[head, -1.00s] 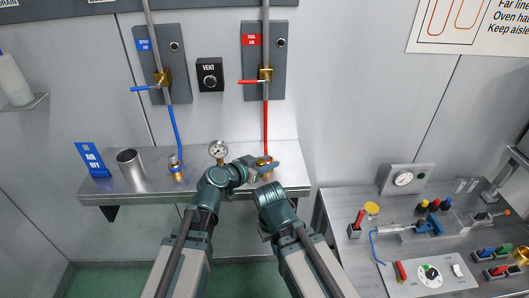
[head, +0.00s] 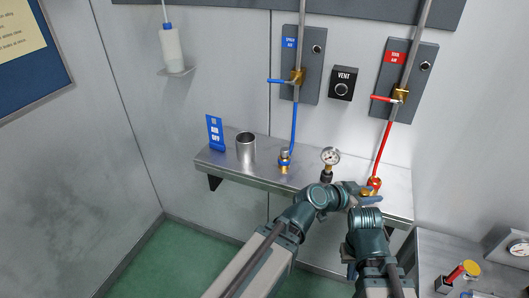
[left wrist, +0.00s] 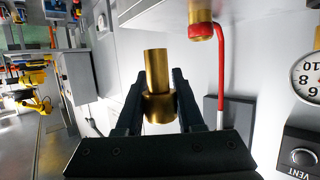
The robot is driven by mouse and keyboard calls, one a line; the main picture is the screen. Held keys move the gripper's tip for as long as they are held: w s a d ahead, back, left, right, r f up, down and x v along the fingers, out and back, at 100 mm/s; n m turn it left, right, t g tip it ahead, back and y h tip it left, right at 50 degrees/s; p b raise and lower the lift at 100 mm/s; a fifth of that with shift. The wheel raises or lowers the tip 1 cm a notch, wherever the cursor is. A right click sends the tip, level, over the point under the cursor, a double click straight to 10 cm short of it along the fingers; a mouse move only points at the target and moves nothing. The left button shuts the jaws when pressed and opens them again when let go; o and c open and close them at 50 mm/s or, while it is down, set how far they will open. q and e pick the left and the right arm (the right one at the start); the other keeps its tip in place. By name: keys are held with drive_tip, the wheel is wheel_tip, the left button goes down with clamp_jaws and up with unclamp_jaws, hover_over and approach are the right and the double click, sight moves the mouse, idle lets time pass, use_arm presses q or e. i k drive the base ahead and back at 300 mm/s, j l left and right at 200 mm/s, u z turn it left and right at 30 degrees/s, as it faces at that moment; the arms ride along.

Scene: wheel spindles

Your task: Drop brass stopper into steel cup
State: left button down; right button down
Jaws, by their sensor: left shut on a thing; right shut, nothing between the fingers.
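The steel cup (head: 246,149) stands upright on the wall shelf, left of the blue hose's end. My left gripper (head: 365,192) is at the shelf's right part, near the red hose's end and well to the right of the cup. In the left wrist view, my left gripper (left wrist: 158,103) is shut on the brass stopper (left wrist: 157,72), a stepped brass cylinder with its narrower part beyond the fingers. In the head view the stopper is mostly hidden by the gripper. My right gripper (head: 351,271) is low in front of the shelf, shut and empty, and partly hidden by its arm.
The shelf (head: 223,162) also bears a blue sign (head: 215,133) left of the cup, a blue hose fitting (head: 285,161), a pressure gauge (head: 330,157) and a red hose fitting (head: 374,184). The fitting and gauge stand between my left gripper and the cup.

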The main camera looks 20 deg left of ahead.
sight(242, 155)
drive_tip(key=j, duration=1)
drive_tip(key=i+j, duration=0.1)
drive_tip(key=j, duration=0.9)
